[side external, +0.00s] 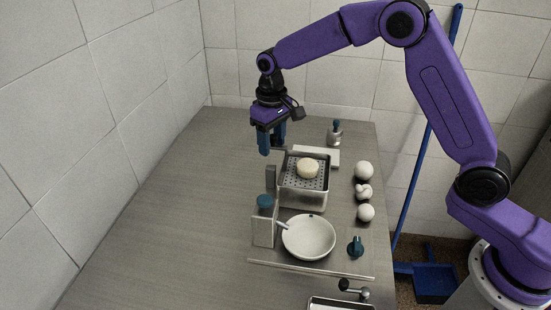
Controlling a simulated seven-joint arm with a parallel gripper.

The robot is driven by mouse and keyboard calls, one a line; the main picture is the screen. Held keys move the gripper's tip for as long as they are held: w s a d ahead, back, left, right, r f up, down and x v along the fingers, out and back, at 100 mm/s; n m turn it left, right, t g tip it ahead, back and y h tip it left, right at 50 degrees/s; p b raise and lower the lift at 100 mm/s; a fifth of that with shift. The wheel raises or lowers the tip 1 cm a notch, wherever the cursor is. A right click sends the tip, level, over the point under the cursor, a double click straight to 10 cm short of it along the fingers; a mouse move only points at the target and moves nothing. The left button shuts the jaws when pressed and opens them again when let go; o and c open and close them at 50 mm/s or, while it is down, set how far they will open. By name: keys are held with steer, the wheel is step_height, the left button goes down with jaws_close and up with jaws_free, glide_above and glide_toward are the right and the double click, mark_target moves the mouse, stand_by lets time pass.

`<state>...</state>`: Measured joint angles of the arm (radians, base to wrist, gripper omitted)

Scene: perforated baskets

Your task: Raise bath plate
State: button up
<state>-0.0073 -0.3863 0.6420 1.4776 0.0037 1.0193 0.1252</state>
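The bath plate looks to be the perforated metal plate (293,181) set in the top of a square metal bath (303,200). A round cream-coloured piece (307,168) sits on the plate. My gripper (269,146) hangs fingers down, above and to the left of the bath's back corner, apart from the plate. Its blue fingers overlap from this side, so I cannot tell how far apart they are. I see nothing clearly held between them.
A white bowl (309,237) and a grey box with a blue knob (264,220) stand in front of the bath. Several white lumps (364,171) line its right. A small bottle (334,134) stands behind. The table's left side (170,200) is clear.

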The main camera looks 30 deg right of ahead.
steer(key=shift+d, duration=0.15)
steer(key=shift+w+r, duration=0.1)
steer(key=shift+r, duration=3.4)
steer(key=shift+d, duration=0.1)
steer(key=shift+s, duration=0.3)
steer(key=s+d+r+n, duration=0.1)
steer(key=s+n, duration=0.4)
steer(key=s, duration=1.4)
steer(key=s+d+f+n, duration=0.1)
steer(key=s+d+n, duration=0.1)
steer(key=s+d, duration=0.3)
steer(key=s+d+f+n, duration=0.2)
steer(key=s+d, duration=0.3)
steer(key=s, duration=0.8)
steer(key=shift+n, duration=0.3)
